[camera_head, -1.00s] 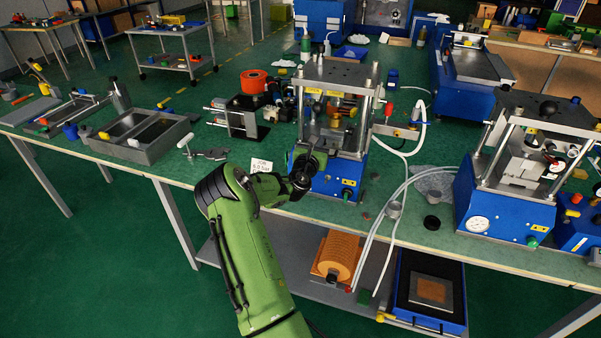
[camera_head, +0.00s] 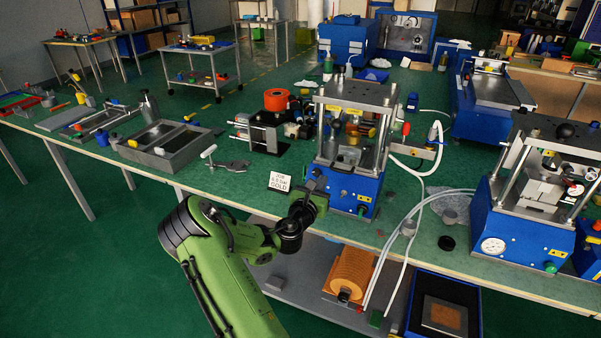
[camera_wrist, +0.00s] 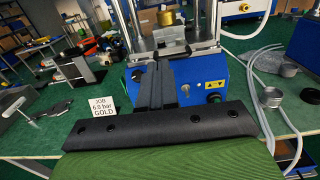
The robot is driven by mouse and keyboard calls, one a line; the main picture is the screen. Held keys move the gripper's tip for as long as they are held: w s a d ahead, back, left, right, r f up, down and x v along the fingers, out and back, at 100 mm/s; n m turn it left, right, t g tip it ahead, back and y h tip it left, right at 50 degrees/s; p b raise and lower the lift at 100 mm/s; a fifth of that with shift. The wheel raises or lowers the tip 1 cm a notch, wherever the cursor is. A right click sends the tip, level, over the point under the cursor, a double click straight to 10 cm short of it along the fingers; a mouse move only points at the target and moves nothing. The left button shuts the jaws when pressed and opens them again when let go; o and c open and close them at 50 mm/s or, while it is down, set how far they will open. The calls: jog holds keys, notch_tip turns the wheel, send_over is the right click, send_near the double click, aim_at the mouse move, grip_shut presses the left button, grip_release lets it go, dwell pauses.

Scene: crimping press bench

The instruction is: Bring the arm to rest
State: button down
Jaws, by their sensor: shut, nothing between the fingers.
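My green arm reaches up from the bottom of the head view, with its bent wrist in front of the bench's front edge. My gripper (camera_head: 317,181) is at the front of a blue press (camera_head: 350,188) and partly hidden by my wrist. In the wrist view the dark fingers (camera_wrist: 164,70) are together and empty, pointing at the press front (camera_wrist: 205,85). From these views I cannot tell the exact gap to the press. A white card (camera_head: 280,181) reading "JOB 6.0 bar GOLD" stands just left of the gripper; it also shows in the wrist view (camera_wrist: 103,106).
A toggle clamp (camera_head: 225,162) and a grey tray (camera_head: 172,160) lie to the left. White hoses (camera_head: 400,228), a small grey cup (camera_head: 409,228) and a second press (camera_head: 520,225) are to the right. Floor at lower left is clear.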

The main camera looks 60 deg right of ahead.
dwell(0.3)
jog(key=w+a+r+m+y+p, duration=0.15)
jog(key=a+m+y, duration=0.35)
jog(key=a+m, duration=0.5)
jog(key=w+a+r+m+y, duration=0.25)
jog(key=a+m+y, duration=0.45)
jog(key=a, duration=0.6)
jog(key=s+a+r+m+t+y, duration=0.1)
jog(key=s+a, duration=0.3)
jog(key=a, duration=0.4)
jog(key=s+a+r+m+t+y+p, duration=0.1)
jog(key=s+a+r+y, duration=0.2)
jog(key=a, duration=0.5)
jog(key=s+a+r+y, duration=0.1)
jog(key=s+a+r, duration=0.3)
jog(key=s+a, duration=0.2)
jog(key=shift+a+r+m+t+y+p, duration=0.15)
jog(key=shift+a+m+t+y+p, duration=0.25)
jog(key=shift+a, duration=0.85)
jog(key=shift+s, duration=0.1)
